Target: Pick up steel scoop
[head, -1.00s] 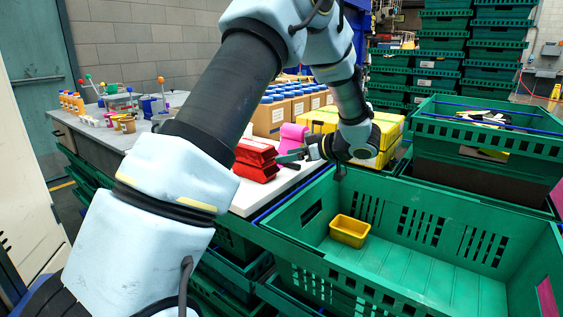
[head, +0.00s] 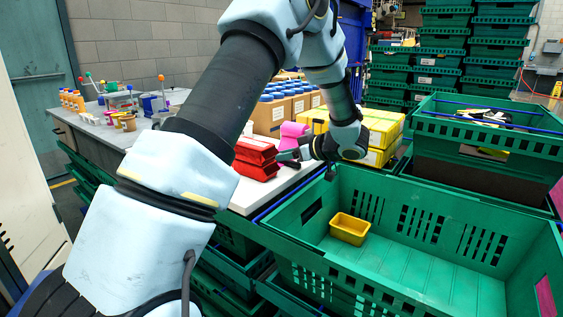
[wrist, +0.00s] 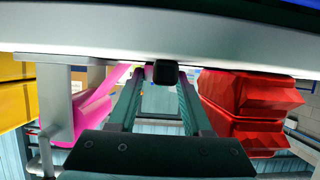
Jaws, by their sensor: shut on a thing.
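My gripper (head: 290,156) is at the white tabletop's right end, beside the red packs, with its fingers pointing left. It is shut. In the wrist view, a small dark block (wrist: 165,72) sits between the fingertips. It looks like part of the steel scoop's handle, seen end on. In the head view, my wrist and fingers hide most of this spot, and I cannot tell whether the scoop is clear of the table.
Red packs (head: 256,158) are stacked close to my fingers, with a pink thing (head: 292,134) behind. Yellow boxes (head: 382,132) stand beyond my wrist. A green crate (head: 430,276) at front right holds a small yellow tub (head: 349,229) and has free room. Blue-capped bottles (head: 290,91) stand behind.

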